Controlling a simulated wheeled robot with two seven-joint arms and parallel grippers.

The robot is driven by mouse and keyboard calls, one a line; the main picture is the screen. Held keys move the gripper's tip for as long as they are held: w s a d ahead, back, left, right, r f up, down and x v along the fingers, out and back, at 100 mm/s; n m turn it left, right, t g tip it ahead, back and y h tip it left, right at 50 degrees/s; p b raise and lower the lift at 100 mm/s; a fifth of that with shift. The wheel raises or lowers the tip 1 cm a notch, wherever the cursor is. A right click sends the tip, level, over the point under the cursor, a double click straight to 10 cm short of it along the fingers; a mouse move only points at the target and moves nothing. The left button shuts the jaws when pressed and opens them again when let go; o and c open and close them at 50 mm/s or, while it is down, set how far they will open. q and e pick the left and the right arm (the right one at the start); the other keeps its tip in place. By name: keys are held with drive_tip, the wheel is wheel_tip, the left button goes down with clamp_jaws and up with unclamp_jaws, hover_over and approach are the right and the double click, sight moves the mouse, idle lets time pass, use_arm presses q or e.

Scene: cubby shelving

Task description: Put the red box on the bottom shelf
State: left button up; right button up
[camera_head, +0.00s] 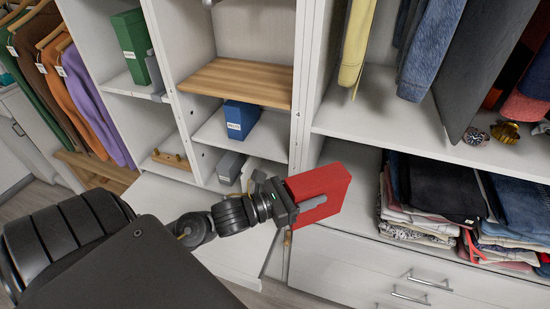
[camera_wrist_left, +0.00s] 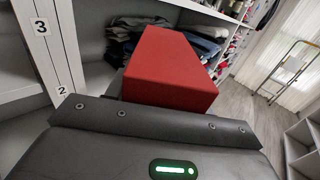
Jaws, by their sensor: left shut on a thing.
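The red box (camera_head: 323,190) is held in the air in front of the cubby shelving, near the upright between two shelf columns. My left gripper (camera_head: 300,204) is shut on it. In the left wrist view the red box (camera_wrist_left: 168,68) fills the middle, just beyond the gripper's dark edge; the fingertips are hidden there. The cubby column behind has a wooden shelf (camera_head: 240,82), a white shelf with a blue box (camera_head: 241,118), and a lower compartment with a grey box (camera_head: 230,166). My right gripper is not in view.
A green box (camera_head: 131,44) stands in the left column. Folded clothes (camera_head: 430,195) fill the lower right compartment, above drawers (camera_head: 400,283). Clothes hang at left and upper right. The wrist view shows number labels 3 (camera_wrist_left: 40,27) and 2 (camera_wrist_left: 62,90) on the shelving.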

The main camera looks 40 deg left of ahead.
use_arm(q)
drive_tip(key=shift+n+t+y, duration=0.4)
drive_tip(key=shift+n+y, duration=0.3)
drive_tip(key=f, duration=0.1)
drive_tip(key=s+f, duration=0.1)
drive_tip(key=f, duration=0.3)
drive_tip(key=shift+s+a+f, duration=0.15)
drive_tip(key=shift+s+a, duration=0.1)
drive_tip(key=shift+a, duration=0.15)
drive_tip(key=s+a+f+n+y, duration=0.3)
drive_tip(key=a+f+n+y, duration=0.1)
drive_tip(key=a+y, duration=0.3)
drive_tip(key=s+a+f+n+y, duration=0.2)
drive_tip(key=a+f+n+y, duration=0.15)
drive_tip(key=a+y, duration=0.35)
drive_tip(key=b+x, duration=1)
drive_tip(key=x, duration=1)
wheel_tip(320, 180, down, 7)
drive_tip(key=h, duration=0.1)
drive_tip(key=shift+d+p, duration=0.25)
drive_tip(key=shift+p, duration=0.05)
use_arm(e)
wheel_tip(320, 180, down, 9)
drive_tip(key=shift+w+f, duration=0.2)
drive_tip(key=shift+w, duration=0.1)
use_arm(q)
drive_tip(key=shift+w+n, duration=0.15)
drive_tip(key=shift+n, duration=0.1)
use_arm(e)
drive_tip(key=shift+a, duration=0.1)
